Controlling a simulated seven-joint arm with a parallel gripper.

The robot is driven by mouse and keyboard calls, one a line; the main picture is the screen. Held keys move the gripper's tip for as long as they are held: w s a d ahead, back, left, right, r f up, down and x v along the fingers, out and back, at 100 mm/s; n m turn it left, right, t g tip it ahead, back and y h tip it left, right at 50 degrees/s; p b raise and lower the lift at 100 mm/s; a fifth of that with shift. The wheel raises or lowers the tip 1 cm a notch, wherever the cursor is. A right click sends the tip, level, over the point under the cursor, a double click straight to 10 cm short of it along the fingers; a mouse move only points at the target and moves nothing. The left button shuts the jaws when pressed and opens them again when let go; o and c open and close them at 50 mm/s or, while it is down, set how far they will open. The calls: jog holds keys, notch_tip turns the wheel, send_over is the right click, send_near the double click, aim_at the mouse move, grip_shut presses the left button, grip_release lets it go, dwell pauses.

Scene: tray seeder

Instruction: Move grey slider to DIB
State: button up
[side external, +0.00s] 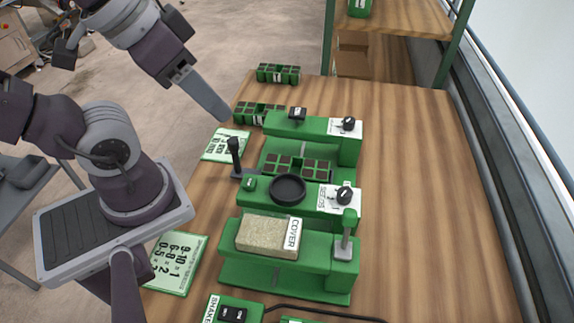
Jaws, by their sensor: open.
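A green seeding machine with several bridge stations stands on the wooden table. The middle station (262,212) has a black round cup, a black upright lever (235,157) and another knob. The near station, marked COVER (292,233), has a grey post with a green top (345,237). I cannot tell which part is the grey slider, and no DIB lettering is legible. My gripper (218,113) is empty, above and left of the far station.
A green cell tray (302,166) sits between the far and middle stations. More trays (278,73) stand behind. Number cards (175,264) lie at left, and a SHAKE switch box (235,310) is at the front. The table's right side is clear.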

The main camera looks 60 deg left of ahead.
jog(key=shift+c, duration=0.3)
jog(key=n+g+h, duration=0.7)
jog(key=n+h, duration=0.7)
jog(key=n, duration=0.1)
send_over(237, 143)
jog(key=s, duration=0.2)
jog(key=f, duration=1.2)
jog(key=shift+w+a+f, duration=0.2)
jog(key=shift+a+f, duration=0.05)
jog(key=shift+a, duration=0.15)
jog(key=a+f+n+t+h, duration=0.1)
jog(key=f+n+t, duration=0.1)
jog(key=a+f+n+t+h, duration=0.1)
jog(key=n+t, duration=0.1)
jog(key=a+f+n+t+h, duration=0.1)
jog(key=a+f+n+t, duration=0.1)
jog(key=t, duration=0.1)
jog(key=shift+f, duration=0.35)
jog(key=x, duration=0.7)
grip_shut()
